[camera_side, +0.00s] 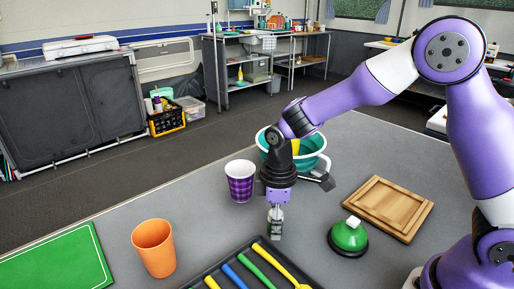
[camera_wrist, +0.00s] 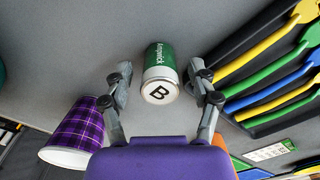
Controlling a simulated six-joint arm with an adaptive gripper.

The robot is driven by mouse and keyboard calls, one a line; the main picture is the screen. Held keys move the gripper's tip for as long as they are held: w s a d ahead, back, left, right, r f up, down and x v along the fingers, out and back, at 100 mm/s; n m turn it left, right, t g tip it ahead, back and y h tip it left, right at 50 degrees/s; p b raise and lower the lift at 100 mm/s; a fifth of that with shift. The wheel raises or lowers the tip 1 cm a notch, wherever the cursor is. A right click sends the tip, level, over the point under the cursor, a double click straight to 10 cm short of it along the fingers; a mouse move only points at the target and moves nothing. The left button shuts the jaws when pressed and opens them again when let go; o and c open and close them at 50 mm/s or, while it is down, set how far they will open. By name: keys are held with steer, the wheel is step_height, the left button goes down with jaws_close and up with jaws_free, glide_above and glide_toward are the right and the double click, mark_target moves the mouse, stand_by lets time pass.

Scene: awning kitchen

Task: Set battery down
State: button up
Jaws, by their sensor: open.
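The battery (camera_wrist: 160,62) is a green and white cylinder with a black "B" on the end facing the wrist camera. It stands on the grey table between the two fingers of my gripper (camera_wrist: 160,84). The fingers are spread, with a visible gap on each side of the battery. In the side view my gripper (camera_side: 275,207) points down at the table, and the battery (camera_side: 275,224) shows small and partly hidden at its fingers.
A purple checked cup (camera_side: 240,182) and a teal bowl (camera_side: 309,148) stand close behind. A black tray (camera_side: 240,247) of coloured utensils lies in front. An orange cup (camera_side: 154,248), green board (camera_side: 58,264), green-knobbed item (camera_side: 348,236) and wooden board (camera_side: 381,207) lie around.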

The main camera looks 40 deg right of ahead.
step_height(320, 180, up, 12)
steer(key=s+d+r+m+t, duration=0.2)
steer(key=s+d+m, duration=0.1)
steer(key=s+m, duration=0.1)
steer(key=s+d+r+m+t, duration=0.2)
steer(key=s+d+m+t, duration=0.1)
steer(key=s, duration=0.4)
steer(key=shift+m, duration=0.6)
steer(key=shift+o, duration=0.5)
steer(key=shift+s+d+f+m+t, duration=0.2)
steer(key=shift+s+d+m+t, duration=0.1)
steer(key=shift+s+m, duration=0.1)
steer(key=shift+w, duration=0.1)
